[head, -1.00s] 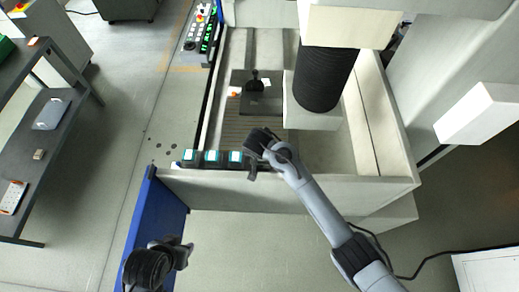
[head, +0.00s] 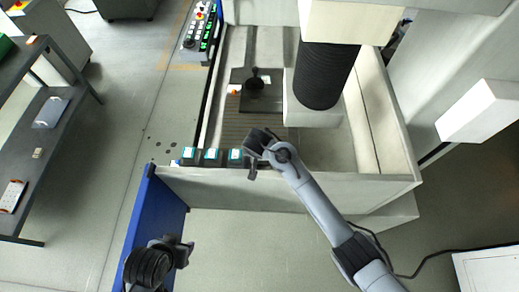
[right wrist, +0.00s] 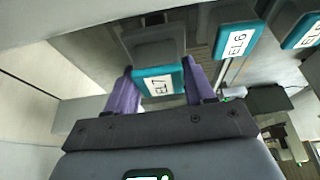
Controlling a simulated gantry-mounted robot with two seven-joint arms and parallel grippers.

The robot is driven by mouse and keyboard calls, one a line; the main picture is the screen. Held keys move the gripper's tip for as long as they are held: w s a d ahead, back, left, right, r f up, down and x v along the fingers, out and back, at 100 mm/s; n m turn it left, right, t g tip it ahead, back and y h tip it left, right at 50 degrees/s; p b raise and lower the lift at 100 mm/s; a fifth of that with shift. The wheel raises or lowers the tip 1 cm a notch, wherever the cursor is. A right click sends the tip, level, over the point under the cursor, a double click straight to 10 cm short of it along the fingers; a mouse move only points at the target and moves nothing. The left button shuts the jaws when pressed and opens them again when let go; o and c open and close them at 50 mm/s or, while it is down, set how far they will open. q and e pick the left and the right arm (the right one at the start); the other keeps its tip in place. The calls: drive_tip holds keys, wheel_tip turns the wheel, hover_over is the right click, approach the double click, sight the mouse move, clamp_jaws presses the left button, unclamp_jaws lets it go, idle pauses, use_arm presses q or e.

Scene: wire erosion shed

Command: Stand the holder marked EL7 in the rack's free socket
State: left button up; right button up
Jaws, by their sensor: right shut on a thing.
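The holder marked EL7 (right wrist: 158,86) has a dark grey body and a teal-edged white label. In the right wrist view it sits between the purple fingers of my right gripper (right wrist: 161,88), which is shut on it. In the head view my right gripper (head: 254,157) is at the right end of a row of labelled holders, by the tank's front wall; the EL7 holder (head: 236,155) appears as the rightmost one. The holder marked EL6 (right wrist: 237,42) stands beside it. The rack and its free socket are not clearly visible. My left gripper (head: 184,254) is low at left, apart from everything.
Another teal-labelled holder (head: 189,155) is at the row's left end. Behind is the open tank with a dark plate (head: 262,101) and a black bellows column (head: 322,75). A blue panel (head: 155,215) stands in front at left. A dark shelf (head: 40,130) is far left.

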drive_tip(key=shift+f+b, duration=0.6)
drive_tip(key=shift+f, duration=0.6)
drive_tip(key=shift+f, duration=0.4)
drive_tip(key=o, duration=1.3)
drive_tip(key=shift+o, duration=0.8)
drive_tip(key=shift+f, duration=0.1)
